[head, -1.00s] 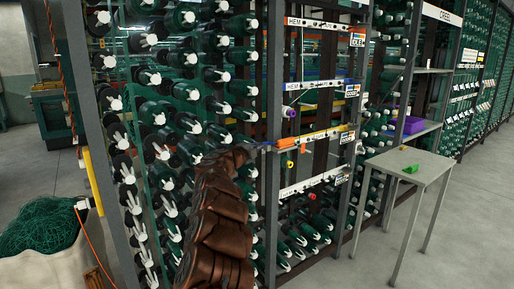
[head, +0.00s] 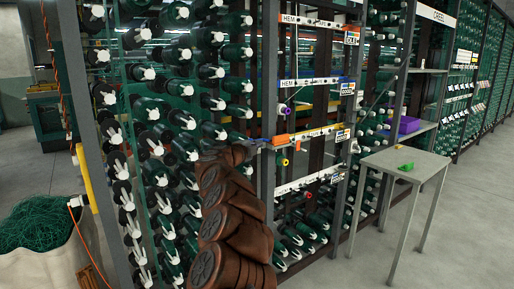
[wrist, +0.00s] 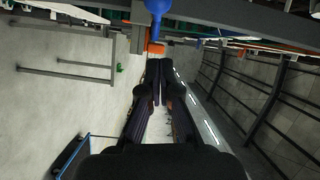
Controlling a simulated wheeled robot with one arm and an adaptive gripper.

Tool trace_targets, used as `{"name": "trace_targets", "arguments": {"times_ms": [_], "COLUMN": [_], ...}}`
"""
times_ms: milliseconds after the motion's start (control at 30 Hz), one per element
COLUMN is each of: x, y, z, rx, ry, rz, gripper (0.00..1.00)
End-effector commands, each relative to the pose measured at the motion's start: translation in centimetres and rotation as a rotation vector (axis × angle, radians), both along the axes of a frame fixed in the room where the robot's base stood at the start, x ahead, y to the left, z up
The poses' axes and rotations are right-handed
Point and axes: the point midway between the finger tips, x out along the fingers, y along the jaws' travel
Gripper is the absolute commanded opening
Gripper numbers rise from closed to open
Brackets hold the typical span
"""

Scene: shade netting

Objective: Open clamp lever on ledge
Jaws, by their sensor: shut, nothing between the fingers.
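An orange lever-like piece (head: 285,142) sits at the left end of the ledge with the yellow strip (head: 318,133), in the rack's middle bay. I take it for the clamp lever, but its exact position is too small to read. In the wrist view an orange part (wrist: 156,47) shows just beyond my fingertips, below a blue rounded part (wrist: 158,6). My gripper (wrist: 158,63) is shut and empty, its fingers together just short of the orange part; contact cannot be told. In the head view my brown arm reaches up to the ledge's left end and hides part of the rack.
A purple knob (head: 285,110) is on the ledge above and a yellow-ended part (head: 285,162) is below the orange piece. Bobbins crowd the rack left of the ledges. A grey table (head: 400,165) with a green object (head: 405,167) stands at right, with open floor around it.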

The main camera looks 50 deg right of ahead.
Motion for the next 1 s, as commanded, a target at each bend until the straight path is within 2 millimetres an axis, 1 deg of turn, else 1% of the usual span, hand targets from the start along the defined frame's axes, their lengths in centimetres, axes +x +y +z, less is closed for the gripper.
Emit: {"name": "trace_targets", "arguments": {"times_ms": [267, 700, 833, 1000], "x": [-0.7, -1.3, -1.4, -1.6], "y": [2.2, 6.9, 7.9, 8.6], "z": [0.1, 0.4, 0.3, 0.4], "rx": [0.001, 0.001, 0.001, -0.001], "ry": [-0.003, -0.003, -0.001, -0.001], "rz": [-0.002, 0.002, 0.003, 0.000], "gripper": [0.00, 0.00, 0.00, 0.00]}}
